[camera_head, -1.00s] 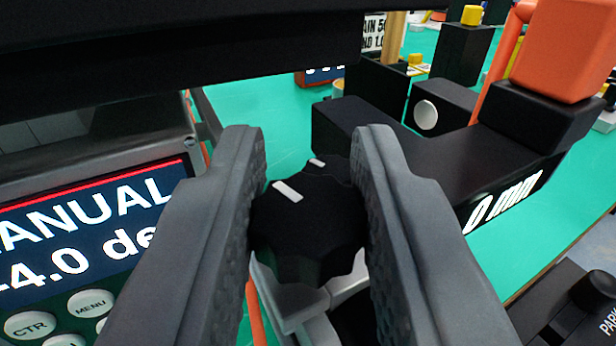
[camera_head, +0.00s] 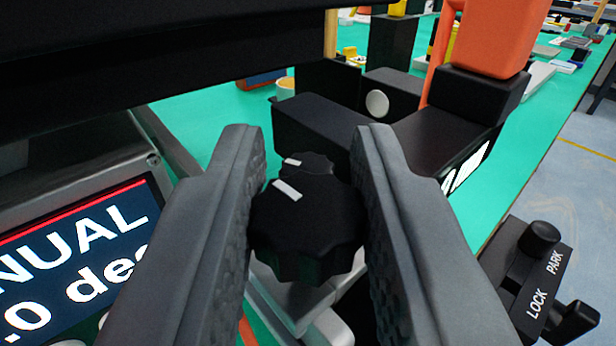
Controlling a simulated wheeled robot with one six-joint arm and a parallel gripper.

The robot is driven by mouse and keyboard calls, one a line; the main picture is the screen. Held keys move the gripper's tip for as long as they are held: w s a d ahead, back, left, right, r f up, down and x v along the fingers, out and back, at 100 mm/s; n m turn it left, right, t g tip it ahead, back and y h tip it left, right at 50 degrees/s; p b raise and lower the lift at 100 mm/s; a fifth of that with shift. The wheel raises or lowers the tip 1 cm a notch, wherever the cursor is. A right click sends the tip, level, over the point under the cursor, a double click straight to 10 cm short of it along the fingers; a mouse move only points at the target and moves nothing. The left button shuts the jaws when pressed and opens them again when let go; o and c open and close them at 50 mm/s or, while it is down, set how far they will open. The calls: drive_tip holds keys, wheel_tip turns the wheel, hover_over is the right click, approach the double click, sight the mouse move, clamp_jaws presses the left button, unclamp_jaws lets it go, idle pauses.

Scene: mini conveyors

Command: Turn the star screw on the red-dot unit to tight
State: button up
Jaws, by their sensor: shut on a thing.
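The black star-shaped screw knob (camera_head: 305,225) with a white mark on its top is between the two grey fingers of my gripper (camera_head: 308,220). My gripper is shut on it, with a finger against each side. A second, smaller black knob top with a white mark (camera_head: 308,165) shows just behind it. The knob stands over a light grey metal bracket (camera_head: 290,290), mostly hidden below. No red dot can be made out on the unit.
A display box (camera_head: 75,255) reading "NUAL" stands close on the left. A black housing (camera_head: 320,125) and an orange block (camera_head: 490,35) stand behind. A LOCK/PARK lever plate (camera_head: 535,285) is at the right by the green table's edge.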

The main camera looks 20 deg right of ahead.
drive_tip(key=o, duration=0.9)
drive_tip(key=shift+o, duration=0.2)
drive_tip(key=v, duration=1.7)
drive_tip(key=shift+s, duration=0.2)
